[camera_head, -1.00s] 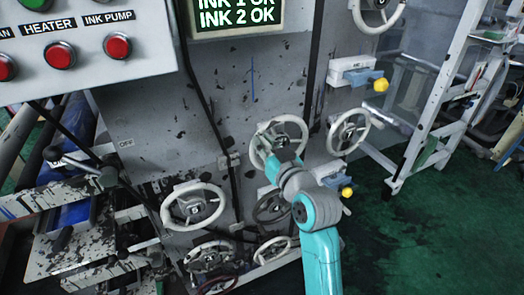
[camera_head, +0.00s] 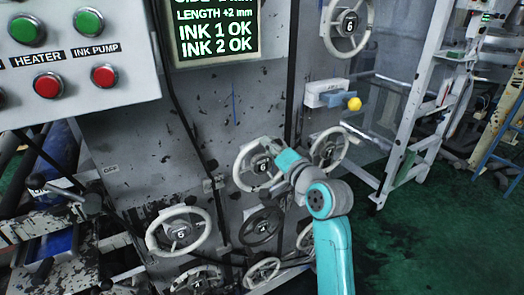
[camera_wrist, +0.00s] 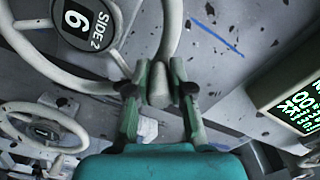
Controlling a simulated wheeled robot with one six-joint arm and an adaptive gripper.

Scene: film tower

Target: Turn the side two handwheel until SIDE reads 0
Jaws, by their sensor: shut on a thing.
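The side two handwheel (camera_wrist: 88,22) is a pale wheel whose dark hub reads "SIDE 2" and 6 in the wrist view. In the head view the wheel (camera_head: 240,172) is at the centre on the grey panel, its right side partly covered by my teal arm. My gripper (camera_wrist: 160,90) is shut on a pale grip at the wheel's rim, one finger on each side. The display (camera_head: 215,40) reads LENGTH +2 mm, INK 1 OK and INK 2 OK. Its SIDE line is cut off at the top edge, so the value is not legible.
Other handwheels crowd close by: one right of mine (camera_head: 329,148), a dark one below (camera_head: 262,228) and a pale one lower left (camera_head: 180,232). A yellow-knobbed lever (camera_head: 354,103) is above right. Green floor (camera_head: 420,240) is open at right.

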